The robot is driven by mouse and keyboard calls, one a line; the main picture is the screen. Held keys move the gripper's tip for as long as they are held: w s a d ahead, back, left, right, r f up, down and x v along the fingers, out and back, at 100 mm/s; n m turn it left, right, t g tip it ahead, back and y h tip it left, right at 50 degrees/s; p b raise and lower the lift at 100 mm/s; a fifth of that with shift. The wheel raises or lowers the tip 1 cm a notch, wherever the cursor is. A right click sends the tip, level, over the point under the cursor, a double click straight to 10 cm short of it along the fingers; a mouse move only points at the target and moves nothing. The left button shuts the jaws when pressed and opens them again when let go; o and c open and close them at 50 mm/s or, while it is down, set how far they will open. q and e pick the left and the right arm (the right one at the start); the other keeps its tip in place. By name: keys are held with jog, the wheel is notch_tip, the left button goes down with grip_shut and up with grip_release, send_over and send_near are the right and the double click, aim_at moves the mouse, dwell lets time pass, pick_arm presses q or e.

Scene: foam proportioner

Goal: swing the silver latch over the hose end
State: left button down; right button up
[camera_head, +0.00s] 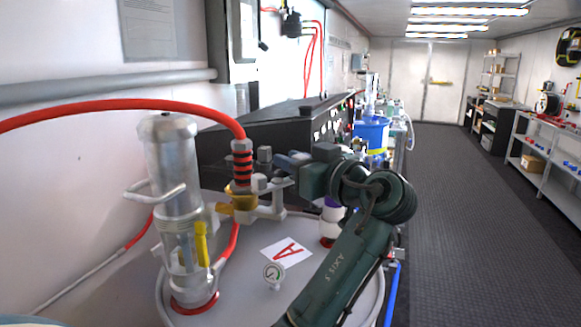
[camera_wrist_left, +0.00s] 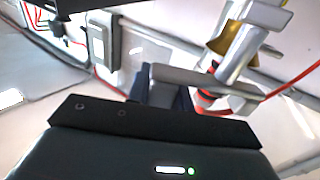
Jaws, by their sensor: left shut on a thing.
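The silver latch (camera_head: 272,186) is a pale metal bar beside the hose end. In the left wrist view the latch (camera_wrist_left: 195,79) lies across the fingers. The hose end (camera_head: 242,165) has red and black bands and stands upright above a brass collar (camera_head: 244,201); the collar also shows in the left wrist view (camera_wrist_left: 226,38). My left gripper (camera_head: 285,173) reaches in from the right of the hose end and is shut on the latch; its fingertips are partly hidden. My right gripper is in neither view.
A clear-and-metal cylinder (camera_head: 178,190) with a side handle stands left of the hose end. A red hose (camera_head: 100,110) arches over it. A black cabinet (camera_head: 225,150) stands behind.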

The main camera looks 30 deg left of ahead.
pick_arm(q)
jog(key=t, duration=0.1)
jog(key=d+m+t+h+b, duration=0.1)
jog(key=shift+f+m+t, duration=0.25)
jog(key=shift+m+t, duration=0.05)
jog(key=m+t+h, duration=0.1)
jog(key=d+m+t+h+b, duration=0.1)
jog(key=t, duration=0.1)
jog(key=shift+s+r+m, duration=0.15)
jog(key=shift+s+m, duration=0.05)
jog(key=shift+m, duration=0.2)
jog(key=d+m+t+h+p, duration=0.1)
jog(key=m+t+h, duration=0.1)
jog(key=h, duration=0.1)
jog(key=s+d+m+t+h+p, duration=0.1)
jog(key=m+t+h, duration=0.1)
jog(key=m+h, duration=0.1)
jog(key=s+d+m+t+h+p, duration=0.1)
jog(key=m+t+h+p, duration=0.1)
jog(key=t+h, duration=0.1)
jog(key=shift+r+m+h, duration=0.15)
jog(key=shift+m+h, duration=0.25)
jog(key=shift+h, duration=0.3)
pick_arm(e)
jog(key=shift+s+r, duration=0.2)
pick_arm(q)
jog(key=c, duration=1.2)
grip_release()
jog(key=shift+c, duration=0.2)
